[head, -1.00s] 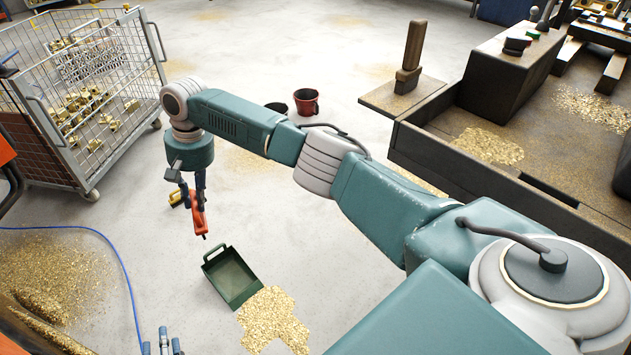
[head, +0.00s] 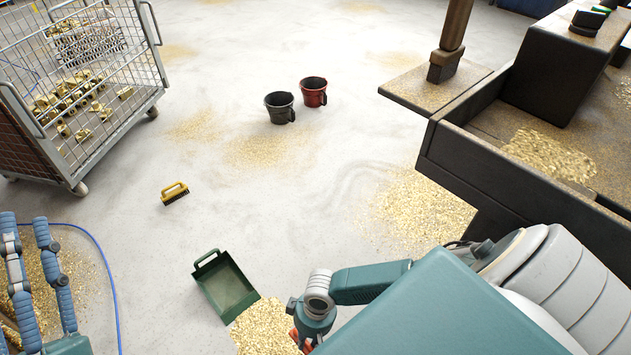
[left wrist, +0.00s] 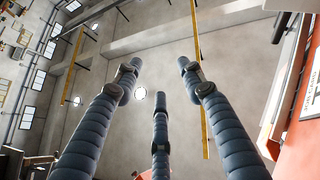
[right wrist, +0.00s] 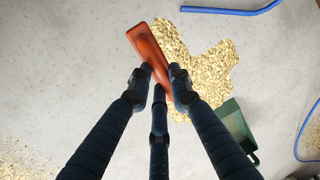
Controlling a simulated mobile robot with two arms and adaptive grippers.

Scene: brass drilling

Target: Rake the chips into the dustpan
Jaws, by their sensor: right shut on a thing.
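The green dustpan (head: 225,288) lies on the floor with its handle at the far left end. A pile of brass chips (head: 262,326) lies against its near, right side; both also show in the right wrist view, the chips (right wrist: 205,62) beyond the fingers and part of the dustpan (right wrist: 236,130) at lower right. My right gripper (right wrist: 159,78) is shut on a red-orange hand tool (right wrist: 148,45) above the floor beside the chips. In the head view my arm hides most of the tool. My left gripper (left wrist: 160,75) is open and empty, its fingers pointing up.
A black bucket (head: 279,107) and a red bucket (head: 313,92) stand farther back. A wire cart (head: 60,150) is at left, a chip-strewn machine bed (head: 480,160) at right. A blue hose (head: 108,265) crosses the left floor.

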